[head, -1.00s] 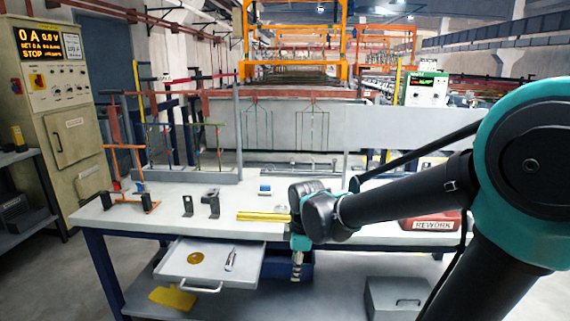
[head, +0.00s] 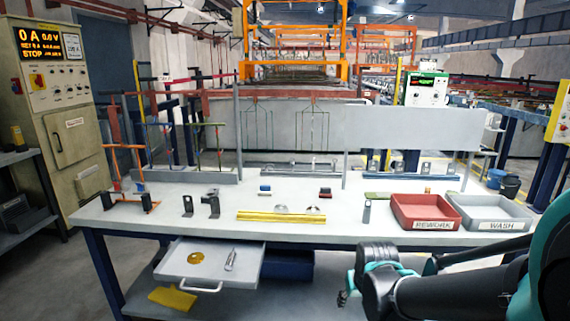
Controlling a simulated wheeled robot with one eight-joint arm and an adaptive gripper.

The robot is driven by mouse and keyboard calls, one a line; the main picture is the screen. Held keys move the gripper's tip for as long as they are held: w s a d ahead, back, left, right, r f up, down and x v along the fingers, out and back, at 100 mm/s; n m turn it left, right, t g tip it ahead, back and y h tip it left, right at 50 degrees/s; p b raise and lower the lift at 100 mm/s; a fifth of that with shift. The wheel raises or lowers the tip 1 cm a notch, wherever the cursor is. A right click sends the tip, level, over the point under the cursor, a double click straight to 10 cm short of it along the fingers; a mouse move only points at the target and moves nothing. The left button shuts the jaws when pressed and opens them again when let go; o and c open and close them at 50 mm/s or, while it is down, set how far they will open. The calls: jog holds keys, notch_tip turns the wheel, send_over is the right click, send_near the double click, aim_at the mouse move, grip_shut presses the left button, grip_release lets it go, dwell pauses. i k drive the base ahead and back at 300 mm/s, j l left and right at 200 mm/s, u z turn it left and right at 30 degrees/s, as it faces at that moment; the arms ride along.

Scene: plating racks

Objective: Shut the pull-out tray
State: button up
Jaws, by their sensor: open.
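The white pull-out tray (head: 178,263) sticks out open from under the left part of the table's front edge.
The white table (head: 330,230) holds a yellow bar (head: 282,216), small brackets, a red REWORK bin (head: 426,212) and a grey WASH bin (head: 490,212). A blue bin (head: 288,265) sits under the table beside the tray. A yellow cloth (head: 172,297) lies on the lower shelf.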

aim_at(173, 266)
jog(key=l+u, duration=0.1)
jog(key=u, duration=0.3)
jog(key=l+u, duration=0.1)
jog(key=u, duration=0.35)
jog(key=l+u, duration=0.15)
jog(key=u, duration=0.25)
jog(key=l+u, duration=0.1)
jog(key=u, duration=0.3)
